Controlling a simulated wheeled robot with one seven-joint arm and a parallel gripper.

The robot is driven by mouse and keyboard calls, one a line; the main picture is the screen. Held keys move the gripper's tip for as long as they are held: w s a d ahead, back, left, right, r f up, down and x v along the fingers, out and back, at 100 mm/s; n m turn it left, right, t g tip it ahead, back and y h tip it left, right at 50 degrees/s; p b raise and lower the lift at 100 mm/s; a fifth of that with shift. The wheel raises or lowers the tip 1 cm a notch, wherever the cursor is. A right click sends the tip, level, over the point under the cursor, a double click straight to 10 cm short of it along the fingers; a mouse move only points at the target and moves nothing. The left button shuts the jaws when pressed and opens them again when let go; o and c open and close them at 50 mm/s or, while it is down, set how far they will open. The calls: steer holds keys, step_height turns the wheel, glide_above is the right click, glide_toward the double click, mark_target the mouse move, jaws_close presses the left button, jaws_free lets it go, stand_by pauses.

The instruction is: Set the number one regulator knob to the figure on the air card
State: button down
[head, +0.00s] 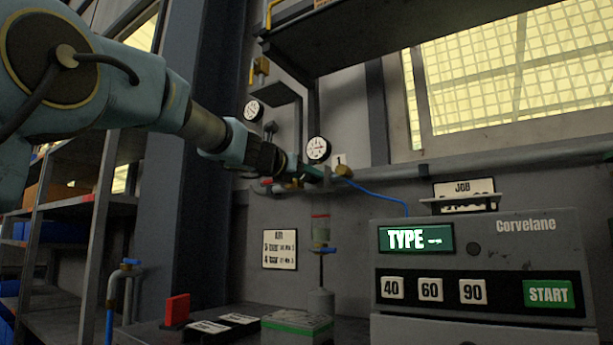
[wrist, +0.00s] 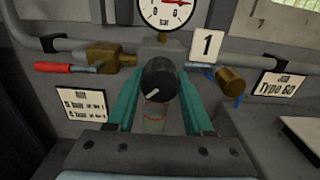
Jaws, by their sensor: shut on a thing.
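The black number one regulator knob (wrist: 158,77) sits between the teal fingers of my gripper (wrist: 159,84), which is shut on it. A short white mark shows low on the knob's face. In the head view my gripper (head: 306,173) reaches the pipe and hides the knob. The round gauge (wrist: 166,10) above is cut off at the top; its red needle points right. It shows whole in the head view (head: 318,149), too small to read. The "1" plate (wrist: 207,46) is right of the knob. The air card (head: 279,249) appears to list 3 bar and 4 bar; its small print is unclear.
A red-handled valve (wrist: 68,67) is left of the knob and a brass fitting with a blue hose (wrist: 230,83) is right. A second gauge (head: 253,111) hangs further left. A Corvelane panel (head: 482,262) stands front right. A job card (wrist: 276,86) reads Type 60.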

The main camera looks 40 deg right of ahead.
steer(key=shift+f, duration=0.15)
steer(key=shift+c, duration=1.4)
jaws_free()
steer(key=b+v, duration=0.2)
steer(key=v, duration=0.8)
steer(key=shift+a, duration=0.4)
